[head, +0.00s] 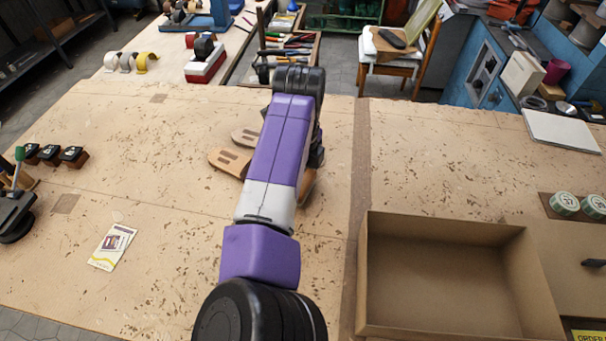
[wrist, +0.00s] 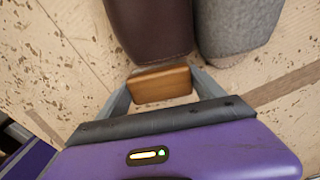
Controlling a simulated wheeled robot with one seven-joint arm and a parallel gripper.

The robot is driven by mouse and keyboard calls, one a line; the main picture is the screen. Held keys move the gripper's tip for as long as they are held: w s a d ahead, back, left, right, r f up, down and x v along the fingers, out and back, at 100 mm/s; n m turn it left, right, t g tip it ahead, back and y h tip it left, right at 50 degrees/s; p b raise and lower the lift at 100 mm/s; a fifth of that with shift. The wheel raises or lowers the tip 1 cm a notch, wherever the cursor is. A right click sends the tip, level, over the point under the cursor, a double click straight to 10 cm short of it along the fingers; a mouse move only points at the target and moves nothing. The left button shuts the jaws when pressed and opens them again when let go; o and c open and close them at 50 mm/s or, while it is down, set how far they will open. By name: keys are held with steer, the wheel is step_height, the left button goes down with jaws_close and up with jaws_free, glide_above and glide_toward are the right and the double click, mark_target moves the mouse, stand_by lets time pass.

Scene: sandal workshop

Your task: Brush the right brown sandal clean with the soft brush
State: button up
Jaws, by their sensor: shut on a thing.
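My gripper (wrist: 162,87) is shut on a small wooden block (wrist: 160,84), which looks like the back of the soft brush. Its bristles are hidden. Just beyond it in the wrist view are a dark brown, rounded, leather-like piece (wrist: 150,28) and, to its right, a grey felt-like piece (wrist: 238,25). I cannot tell whether the brush touches the brown piece. In the head view, tan-brown sandal parts (head: 229,161) show left of my arm, and a brown edge (head: 307,186) shows right of it. My arm hides the rest, including my gripper there.
An empty cardboard box (head: 447,222) stands at the front right of the worn bench (head: 160,150). A card packet (head: 112,246) lies at the left, with small dark-topped blocks (head: 72,155) farther left. Two round tins (head: 565,204) sit at the far right. The bench left of the sandals is mostly clear.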

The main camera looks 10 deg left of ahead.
steer(key=shift+w, duration=0.1)
stand_by(0.7)
steer(key=shift+w+d+b, duration=0.2)
steer(key=shift+w, duration=0.35)
steer(key=shift+w+d+b, duration=0.15)
steer(key=shift+w+d, duration=0.05)
steer(key=shift+w, duration=0.35)
steer(key=shift+s+p, duration=0.15)
steer(key=shift+p, duration=0.15)
steer(key=shift+s+a+f+p, duration=0.1)
steer(key=shift+s+a+p, duration=0.1)
steer(key=shift+s+p, duration=0.3)
steer(key=shift+s+a+p, duration=0.2)
steer(key=shift+s+p, duration=0.05)
steer(key=shift+s, duration=0.4)
step_height(320, 180, up, 6)
steer(key=p, duration=0.4)
steer(key=shift+w+f, duration=0.1)
steer(key=shift+f, duration=0.05)
steer(key=shift+r, duration=1.25)
